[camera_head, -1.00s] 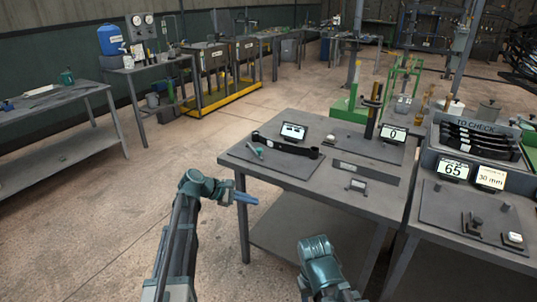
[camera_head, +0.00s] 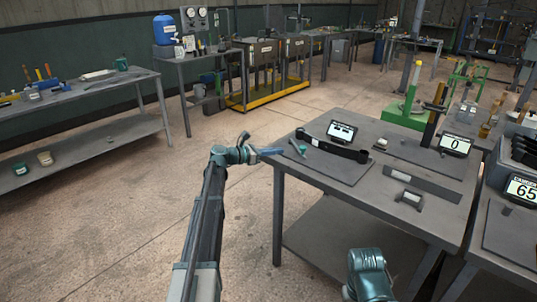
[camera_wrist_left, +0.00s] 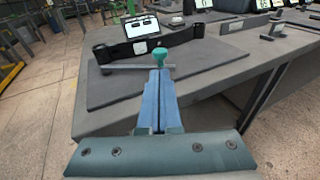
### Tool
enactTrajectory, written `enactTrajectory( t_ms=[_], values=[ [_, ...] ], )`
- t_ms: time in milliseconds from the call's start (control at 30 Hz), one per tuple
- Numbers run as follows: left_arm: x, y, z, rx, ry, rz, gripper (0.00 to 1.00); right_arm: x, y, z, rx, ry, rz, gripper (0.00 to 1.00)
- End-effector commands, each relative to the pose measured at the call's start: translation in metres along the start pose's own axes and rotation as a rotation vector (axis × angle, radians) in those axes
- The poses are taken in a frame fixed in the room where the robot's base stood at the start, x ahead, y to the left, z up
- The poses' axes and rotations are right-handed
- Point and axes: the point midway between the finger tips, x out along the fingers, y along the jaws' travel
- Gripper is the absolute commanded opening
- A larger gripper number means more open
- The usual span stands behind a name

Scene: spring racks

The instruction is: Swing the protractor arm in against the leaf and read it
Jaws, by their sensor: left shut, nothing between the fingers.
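The leaf (camera_head: 332,146) is a long black bar with a rounded eye at its right end, lying on a dark plate on the table; it also shows in the left wrist view (camera_wrist_left: 181,39). The protractor arm (camera_head: 297,149) is a thin grey bar with a teal knob, near the leaf's left end. In the left wrist view the arm (camera_wrist_left: 120,68) lies on the near side of the leaf, apart from it at the knob (camera_wrist_left: 158,56). My left gripper (camera_head: 281,151) is shut and empty, its blue fingers pointing at the knob. My right gripper is out of view.
A small display (camera_head: 342,131) stands behind the leaf, its reading too small to make out. The dark plate (camera_head: 345,171) has bare room in front of the leaf. Another display (camera_head: 456,145) reads 0. A small block (camera_head: 411,197) stands near the table's right front.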

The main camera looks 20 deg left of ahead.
Motion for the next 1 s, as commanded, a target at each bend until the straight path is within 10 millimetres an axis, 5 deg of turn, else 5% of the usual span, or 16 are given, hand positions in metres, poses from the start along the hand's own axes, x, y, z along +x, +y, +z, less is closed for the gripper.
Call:
enactTrajectory(
  t_ms=[400,1000],
  values=[
    [0.068,0.001,-0.001,0.000,0.000,-0.001,0.00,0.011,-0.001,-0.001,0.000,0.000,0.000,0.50],
    [0.078,-0.001,0.000,0.000,0.001,0.003,0.00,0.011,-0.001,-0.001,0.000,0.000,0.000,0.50]
  ],
)
